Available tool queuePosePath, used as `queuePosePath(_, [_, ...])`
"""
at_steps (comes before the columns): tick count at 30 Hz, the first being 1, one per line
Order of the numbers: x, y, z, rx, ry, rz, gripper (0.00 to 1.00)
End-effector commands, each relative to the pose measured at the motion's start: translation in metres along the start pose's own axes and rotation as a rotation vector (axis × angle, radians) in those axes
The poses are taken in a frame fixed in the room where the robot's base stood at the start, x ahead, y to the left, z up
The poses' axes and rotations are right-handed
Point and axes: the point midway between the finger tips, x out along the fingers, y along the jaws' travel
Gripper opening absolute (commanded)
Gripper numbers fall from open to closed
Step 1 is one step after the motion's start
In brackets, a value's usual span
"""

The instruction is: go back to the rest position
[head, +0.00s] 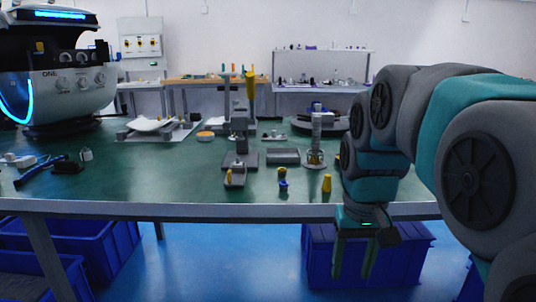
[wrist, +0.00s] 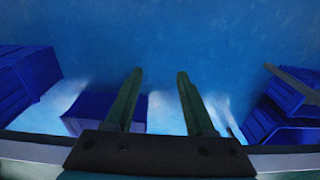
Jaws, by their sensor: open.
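My gripper (head: 354,258) hangs pointing down in front of the table's front edge in the head view. Its two green fingers are apart with nothing between them. The wrist view shows the same open fingers (wrist: 158,100) above the blue floor. My grey and teal arm comes in from the right of the head view and bends down to the gripper.
The green table (head: 130,185) holds a white machine (head: 65,85) at left, a grey press stand (head: 241,140) and small yellow parts (head: 327,183). Blue crates (head: 405,262) stand below, behind my gripper; others are at left (head: 85,245). Open floor (head: 230,260) lies between.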

Motion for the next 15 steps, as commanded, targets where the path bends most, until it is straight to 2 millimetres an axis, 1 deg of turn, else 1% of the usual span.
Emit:
queuePosePath(1, [0.012, 0.0, 0.02, -0.001, -0.019, 0.0, 0.55])
queuePosePath(8, [0.069, 0.001, 0.105, -0.004, -0.107, 0.001, 0.55])
queuePosePath(9, [0.079, 0.001, 0.121, -0.005, -0.123, 0.002, 0.55])
queuePosePath(11, [0.092, 0.001, 0.141, -0.006, -0.14, 0.002, 0.55])
queuePosePath(12, [0.102, 0.001, 0.155, -0.007, -0.155, 0.002, 0.55])
queuePosePath(15, [0.119, 0.001, 0.184, -0.009, -0.182, 0.003, 0.55])
